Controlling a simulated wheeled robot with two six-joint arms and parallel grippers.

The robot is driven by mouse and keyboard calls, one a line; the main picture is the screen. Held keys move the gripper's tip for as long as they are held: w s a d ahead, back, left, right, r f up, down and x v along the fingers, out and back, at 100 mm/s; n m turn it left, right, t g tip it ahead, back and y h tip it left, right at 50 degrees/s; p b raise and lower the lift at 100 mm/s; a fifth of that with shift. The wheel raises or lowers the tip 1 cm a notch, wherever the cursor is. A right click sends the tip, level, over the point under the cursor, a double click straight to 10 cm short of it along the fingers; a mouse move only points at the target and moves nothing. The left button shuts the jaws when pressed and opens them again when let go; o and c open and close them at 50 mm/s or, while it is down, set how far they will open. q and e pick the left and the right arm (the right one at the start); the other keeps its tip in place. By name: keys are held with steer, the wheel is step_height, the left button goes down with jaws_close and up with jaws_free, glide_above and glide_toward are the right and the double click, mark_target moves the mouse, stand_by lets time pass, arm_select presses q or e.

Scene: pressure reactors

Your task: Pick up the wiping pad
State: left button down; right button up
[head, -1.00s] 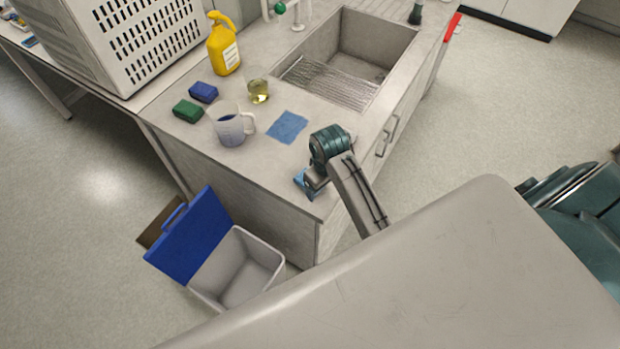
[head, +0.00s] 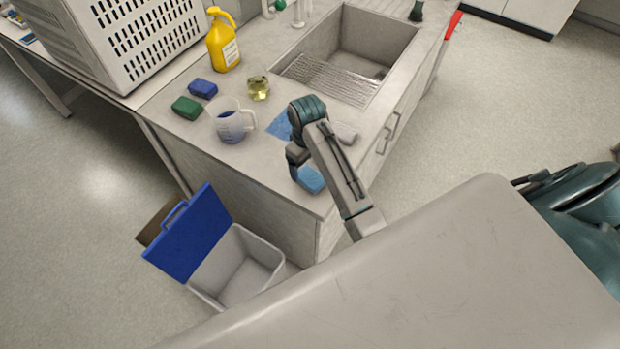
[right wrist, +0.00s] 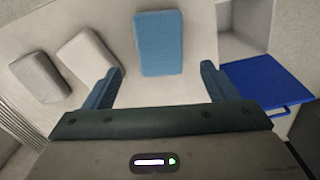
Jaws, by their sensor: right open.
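A light blue pad (head: 310,179) lies on the counter (head: 262,165) near its front corner. It fits the wiping pad best. In the right wrist view the blue pad (right wrist: 160,43) lies flat ahead of the fingers, roughly centred between them and a little beyond their tips. My right gripper (head: 297,165) is above the counter beside the pad and hides part of it. In the right wrist view my right gripper (right wrist: 161,75) is open, with nothing between its fingers. My left gripper is not in view.
A whitish pad (right wrist: 88,60) and a grey pad (right wrist: 40,77) lie left of the blue pad. A flat blue cloth (head: 277,125), measuring jug (head: 230,125), beaker (head: 258,88), yellow bottle (head: 222,45) and sink (head: 385,40) are further back. An open bin (head: 245,270) stands below.

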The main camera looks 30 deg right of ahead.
mark_target(308, 175)
steer(key=f, duration=0.1)
steer(key=f+p, duration=0.2)
steer(key=shift+s+f, duration=0.2)
steer(key=shift+s, duration=0.1)
steer(key=shift+w+f, duration=0.1)
steer(key=shift+f, duration=0.6)
steer(key=c, duration=1.1)
steer(key=shift+o, duration=0.2)
steer(key=shift+d+r+b, duration=0.1)
steer(key=shift+r+b, duration=0.5)
steer(key=shift+r, duration=0.2)
steer(key=shift+r+b, duration=0.45)
steer(key=shift+r, duration=0.2)
steer(key=s, duration=0.2)
steer(key=s+b, duration=0.1)
steer(key=s, duration=0.2)
steer(key=s+b, duration=0.1)
steer(key=s, duration=0.1)
steer(key=shift+s+d+r, duration=0.15)
steer(key=shift+d+r, duration=0.25)
steer(key=s+r, duration=0.1)
steer(key=s, duration=0.7)
steer(key=shift+s+d+r, duration=0.2)
steer(key=shift+s+d, duration=0.15)
steer(key=shift+d, duration=0.1)
